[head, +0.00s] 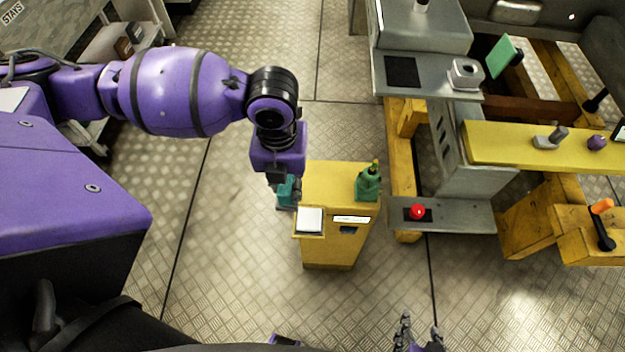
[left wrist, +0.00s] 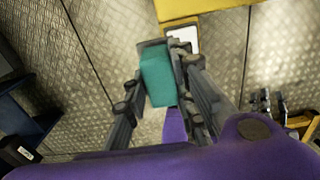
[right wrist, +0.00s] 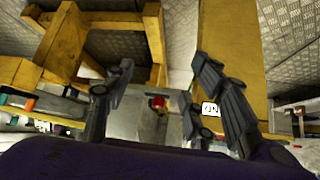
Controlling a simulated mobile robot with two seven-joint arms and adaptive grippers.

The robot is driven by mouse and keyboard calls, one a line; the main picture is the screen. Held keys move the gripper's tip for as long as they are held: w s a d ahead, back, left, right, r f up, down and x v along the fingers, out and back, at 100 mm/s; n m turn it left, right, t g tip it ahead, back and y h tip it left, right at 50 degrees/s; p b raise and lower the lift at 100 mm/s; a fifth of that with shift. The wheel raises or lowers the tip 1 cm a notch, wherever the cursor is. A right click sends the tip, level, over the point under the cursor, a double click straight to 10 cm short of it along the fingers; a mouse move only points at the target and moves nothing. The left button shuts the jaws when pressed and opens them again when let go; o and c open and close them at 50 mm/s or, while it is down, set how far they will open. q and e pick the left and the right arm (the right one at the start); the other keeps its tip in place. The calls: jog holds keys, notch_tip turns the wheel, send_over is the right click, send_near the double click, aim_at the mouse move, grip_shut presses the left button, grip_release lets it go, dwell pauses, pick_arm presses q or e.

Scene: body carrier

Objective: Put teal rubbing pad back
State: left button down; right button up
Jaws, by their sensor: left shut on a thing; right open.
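The teal rubbing pad (left wrist: 157,78) is between the fingers of my left gripper (left wrist: 158,100), which is shut on it. In the head view the pad (head: 284,192) hangs at the left side of a yellow cabinet (head: 335,185), partly hidden by my left gripper (head: 283,186). A white square pad (head: 310,220) lies on a small ledge at the cabinet's front left. A green bottle-like item (head: 368,182) stands at the cabinet's right. My right gripper (right wrist: 150,105) is open and empty; it shows at the bottom edge of the head view (head: 418,338).
A grey machine stand with a red button (head: 417,212) is right of the cabinet. A yellow beam (head: 500,146) and a dark square (head: 403,71) on a grey shelf lie further right. Another green block (head: 502,54) is at the upper right. Metal floor is free in front.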

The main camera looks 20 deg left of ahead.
pick_arm(q)
jog(key=w+d+f, duration=0.1)
jog(key=w+f, duration=0.2)
jog(key=w, duration=0.1)
jog(key=w+d+f, duration=0.1)
jog(key=w+f, duration=0.3)
jog(key=w+d+f, duration=0.1)
jog(key=w+f, duration=0.2)
jog(key=w, duration=0.1)
jog(key=shift+w+d+f+b, duration=0.15)
jog(key=shift+w+f+b, duration=0.05)
jog(key=shift+f+b, duration=0.2)
jog(key=shift+f, duration=0.45)
jog(key=shift+f, duration=0.25)
jog(key=c, duration=1.5)
grip_release()
jog(key=shift+o, duration=0.2)
